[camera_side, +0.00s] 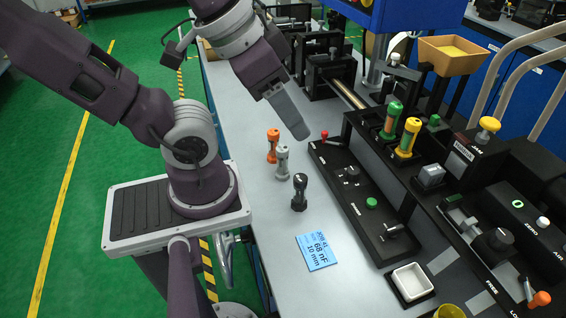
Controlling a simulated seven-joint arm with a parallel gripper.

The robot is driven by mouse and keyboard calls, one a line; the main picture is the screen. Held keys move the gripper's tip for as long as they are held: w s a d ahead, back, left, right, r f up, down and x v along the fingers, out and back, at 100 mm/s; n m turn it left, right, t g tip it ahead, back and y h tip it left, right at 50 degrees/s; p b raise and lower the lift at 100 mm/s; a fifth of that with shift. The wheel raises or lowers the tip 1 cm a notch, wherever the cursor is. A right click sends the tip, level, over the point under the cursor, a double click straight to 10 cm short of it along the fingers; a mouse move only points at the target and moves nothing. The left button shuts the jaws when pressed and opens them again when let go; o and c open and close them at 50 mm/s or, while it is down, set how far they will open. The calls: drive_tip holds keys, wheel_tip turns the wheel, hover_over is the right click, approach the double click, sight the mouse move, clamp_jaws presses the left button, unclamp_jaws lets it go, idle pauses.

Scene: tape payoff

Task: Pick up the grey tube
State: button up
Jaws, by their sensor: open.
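The grey tube (282,163) stands upright on the grey bench, in a loose row between an orange tube (272,146) and a black tube (299,193). My gripper (300,132) hangs above the bench, beyond the grey tube and to its upper right in the picture. Its grey fingers point down and toward the right, apart from all three tubes. They are seen edge-on, nearly in line, and nothing shows between them.
A blue card (318,251) reading 68 nF, 10 min lies on the bench. A black control panel (362,200) with a red-knobbed lever stands to the right. Green and yellow tubes (408,138) stand in a rack behind it. A white tray (411,282) sits at front right.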

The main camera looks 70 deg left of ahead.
drive_tip(key=m+g+y, duration=0.8)
drive_tip(key=m+y, duration=0.5)
drive_tip(key=m, duration=0.3)
approach(284, 150)
drive_tip(key=a, duration=0.2)
drive_tip(key=x, duration=0.6)
drive_tip(key=shift+s+a+f, duration=0.1)
drive_tip(key=shift+s+f, duration=0.15)
drive_tip(key=shift+f, duration=0.25)
clamp_jaws()
